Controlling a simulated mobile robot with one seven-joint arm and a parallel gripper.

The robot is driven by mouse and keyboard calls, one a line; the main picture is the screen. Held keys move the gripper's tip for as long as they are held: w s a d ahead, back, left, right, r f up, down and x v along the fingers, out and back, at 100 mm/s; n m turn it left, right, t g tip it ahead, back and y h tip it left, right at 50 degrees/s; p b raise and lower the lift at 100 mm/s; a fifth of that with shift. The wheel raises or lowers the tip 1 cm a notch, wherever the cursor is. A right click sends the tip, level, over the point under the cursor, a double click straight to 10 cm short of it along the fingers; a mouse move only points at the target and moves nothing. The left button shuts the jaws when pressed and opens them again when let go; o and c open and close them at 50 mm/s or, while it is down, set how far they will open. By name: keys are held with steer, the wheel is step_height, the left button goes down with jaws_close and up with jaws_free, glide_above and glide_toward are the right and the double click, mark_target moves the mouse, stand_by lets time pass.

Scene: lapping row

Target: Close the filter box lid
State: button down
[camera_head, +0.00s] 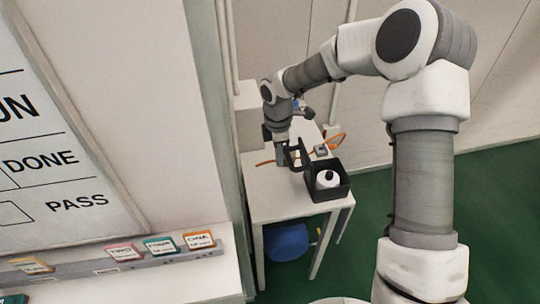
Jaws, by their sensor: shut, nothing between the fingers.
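The filter box (341,192) is a small dark open-topped box near the front right of a white table. A round white part with a black centre (327,179) sits inside it. Its dark lid (302,152) appears to stand raised at the back left edge of the box, so the box is open. My gripper (284,160) points down just left of the lid, with its fingers shut and empty. It is small and dark here, and I cannot tell whether it touches the lid.
The white table (272,208) has bare top left of the box. An orange cable (337,139) runs behind the box. A blue container (287,243) is under the table. A wall stands close on the left; green floor (500,220) lies right.

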steer(key=shift+w+d+r, duration=0.1)
steer(key=shift+d+r, duration=0.1)
steer(key=shift+d, duration=0.2)
steer(key=shift+w+d+r+y+p, duration=0.1)
steer(key=shift+d+r+y+p, duration=0.3)
steer(key=shift+p, duration=0.25)
